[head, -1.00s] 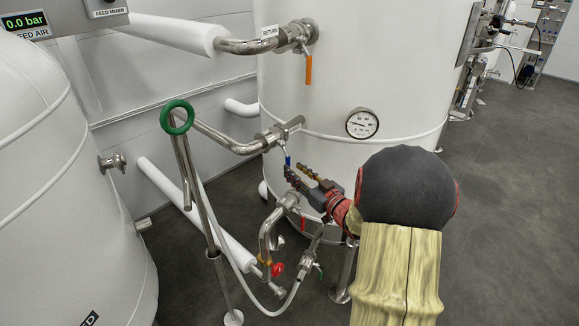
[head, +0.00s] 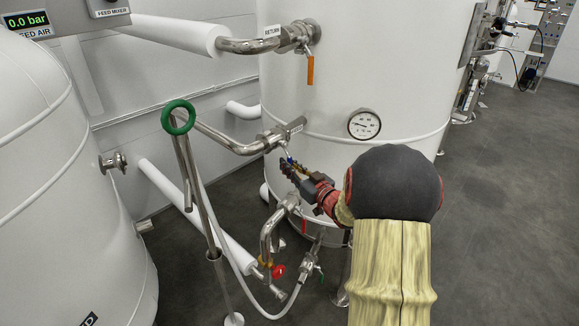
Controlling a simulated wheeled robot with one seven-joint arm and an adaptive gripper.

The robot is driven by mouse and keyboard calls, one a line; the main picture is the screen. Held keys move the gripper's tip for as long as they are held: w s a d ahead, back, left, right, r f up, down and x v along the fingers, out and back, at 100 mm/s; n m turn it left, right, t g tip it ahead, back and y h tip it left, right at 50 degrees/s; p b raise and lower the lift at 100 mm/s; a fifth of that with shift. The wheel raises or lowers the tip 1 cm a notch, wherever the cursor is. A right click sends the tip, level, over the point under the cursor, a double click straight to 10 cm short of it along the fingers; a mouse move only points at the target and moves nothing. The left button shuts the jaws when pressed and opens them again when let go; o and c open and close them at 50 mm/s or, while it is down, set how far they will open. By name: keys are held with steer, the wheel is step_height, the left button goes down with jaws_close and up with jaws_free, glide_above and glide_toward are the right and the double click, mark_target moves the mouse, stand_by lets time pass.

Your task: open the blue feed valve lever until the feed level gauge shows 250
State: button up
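The blue feed valve lever (head: 289,160) hangs below a steel valve (head: 272,137) on the pipe into the large white tank. Only a small blue part of it shows. My gripper (head: 287,169) is at the lever's lower end, overlapping it in the picture. I cannot tell whether its fingers touch or hold the lever, or how far apart they are. The round dial gauge (head: 364,124) is on the tank wall, to the right of the valve. Its needle points to the left side, but the numbers are too small to read.
An orange lever (head: 310,70) hangs above on the return line. Below are a red knob (head: 277,271), lower pipework and a hose. Clear floor (head: 500,220) lies to the right.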

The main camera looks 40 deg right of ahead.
jaws_close()
stand_by(0.4)
steer(key=shift+a+p, duration=0.15)
steer(key=shift+p, duration=0.25)
steer(key=a+m+p, duration=0.1)
steer(key=m+p, duration=0.1)
steer(key=p, duration=0.2)
steer(key=a+r+m+p, duration=0.1)
steer(key=a+m+p, duration=0.1)
steer(key=m+p, duration=0.1)
steer(key=a+m+g+y+p, duration=0.1)
steer(key=m+p, duration=0.1)
steer(key=p, duration=0.3)
steer(key=shift+s+a+r+m, duration=0.2)
steer(key=shift+r+m, duration=0.1)
steer(key=shift+r, duration=0.1)
steer(key=shift+p, duration=0.3)
steer(key=shift+o, duration=2.3)
jaws_free()
